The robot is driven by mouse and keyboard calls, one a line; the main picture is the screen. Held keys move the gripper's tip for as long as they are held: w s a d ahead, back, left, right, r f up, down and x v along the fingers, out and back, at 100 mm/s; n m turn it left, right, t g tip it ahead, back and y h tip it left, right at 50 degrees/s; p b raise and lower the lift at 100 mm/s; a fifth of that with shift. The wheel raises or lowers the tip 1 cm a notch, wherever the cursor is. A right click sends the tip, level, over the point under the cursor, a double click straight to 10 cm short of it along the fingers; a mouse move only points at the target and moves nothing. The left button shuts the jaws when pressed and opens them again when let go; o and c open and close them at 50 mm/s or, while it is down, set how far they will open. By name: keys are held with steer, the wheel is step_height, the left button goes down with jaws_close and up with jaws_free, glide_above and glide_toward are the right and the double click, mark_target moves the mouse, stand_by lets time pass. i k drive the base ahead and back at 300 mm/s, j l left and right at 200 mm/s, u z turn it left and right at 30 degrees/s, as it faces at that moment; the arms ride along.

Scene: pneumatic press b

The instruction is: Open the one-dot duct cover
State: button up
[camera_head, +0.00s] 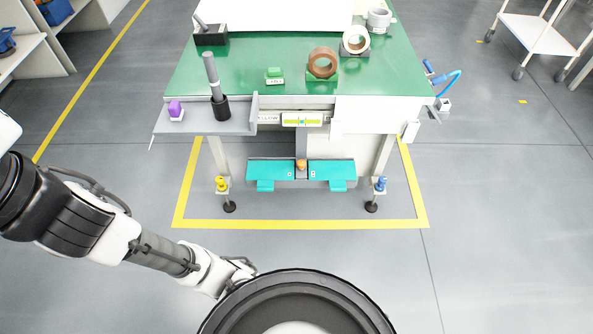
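Two teal duct covers sit side by side low under the front of the green-topped table. The left cover (270,172) carries a small white mark that looks like one dot. The right cover (332,173) carries a mark that looks like two stacked dots. Both lie at the same angle and look shut, each with a tab at its lower edge. An orange knob (301,165) sits between them. My gripper (246,271) is low in the picture, in front of and well apart from the covers. A round black shape partly hides it, and its fingers are too unclear to judge.
The green table (270,52) bears tape rolls (322,63) and a small green block. A grey side shelf (190,121) juts out at the left with a dark-based cylinder (220,107). Yellow and blue fittings flank the table's feet. Floor between my arm and the table is clear.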

mark_target(265, 172)
steer(key=i+l+u, duration=0.1)
steer(key=u, duration=0.3)
steer(key=l+u, duration=0.75)
steer(key=i+j, duration=0.05)
steer(key=j, duration=0.05)
